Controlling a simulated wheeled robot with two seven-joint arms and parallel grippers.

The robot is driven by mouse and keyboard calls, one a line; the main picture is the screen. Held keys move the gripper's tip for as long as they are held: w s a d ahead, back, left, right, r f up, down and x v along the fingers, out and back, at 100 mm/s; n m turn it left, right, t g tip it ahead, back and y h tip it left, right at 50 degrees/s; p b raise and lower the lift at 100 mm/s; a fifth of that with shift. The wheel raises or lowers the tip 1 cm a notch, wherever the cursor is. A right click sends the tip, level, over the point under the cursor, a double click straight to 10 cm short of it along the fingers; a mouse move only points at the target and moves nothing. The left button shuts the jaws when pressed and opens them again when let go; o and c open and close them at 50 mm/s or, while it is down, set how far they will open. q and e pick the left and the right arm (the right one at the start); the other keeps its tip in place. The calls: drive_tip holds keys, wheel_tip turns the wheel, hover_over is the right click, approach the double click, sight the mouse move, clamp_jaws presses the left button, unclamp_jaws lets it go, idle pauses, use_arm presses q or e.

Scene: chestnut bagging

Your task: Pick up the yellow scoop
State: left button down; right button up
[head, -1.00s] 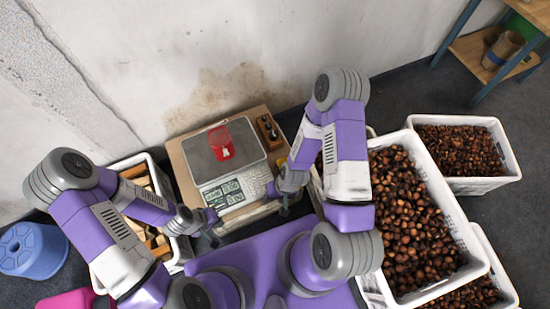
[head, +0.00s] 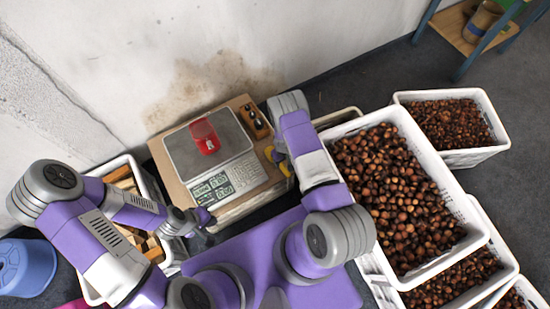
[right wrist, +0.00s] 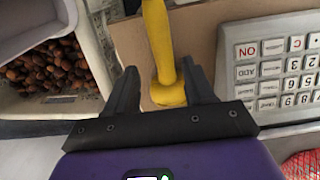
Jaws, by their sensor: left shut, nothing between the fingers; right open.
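The yellow scoop (head: 286,169) shows in small part in the head view, beside the scale and partly covered by my right arm. In the right wrist view its yellow handle (right wrist: 158,40) runs down to a wider round end between the two dark fingers. My right gripper (right wrist: 160,68) is open, with a finger on each side of the handle and visible gaps.
The scale (head: 175,150) stands on a brown board, with a red bag (head: 204,137) on its plate. White crates of chestnuts (head: 400,160) stand on the right. A crate (head: 90,178) with wooden pieces is at the left. A blue stool (head: 27,268) is at far left.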

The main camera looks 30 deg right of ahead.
sight(282, 166)
drive_tip(key=f, duration=0.1)
drive_tip(key=f+b, duration=0.1)
drive_tip(key=f, duration=0.1)
drive_tip(key=f+b, duration=0.1)
drive_tip(key=shift+s+a+f, duration=0.25)
drive_tip(key=shift+f, duration=0.1)
drive_tip(key=shift+c, duration=0.6)
drive_tip(key=shift+r, duration=0.1)
clamp_jaws()
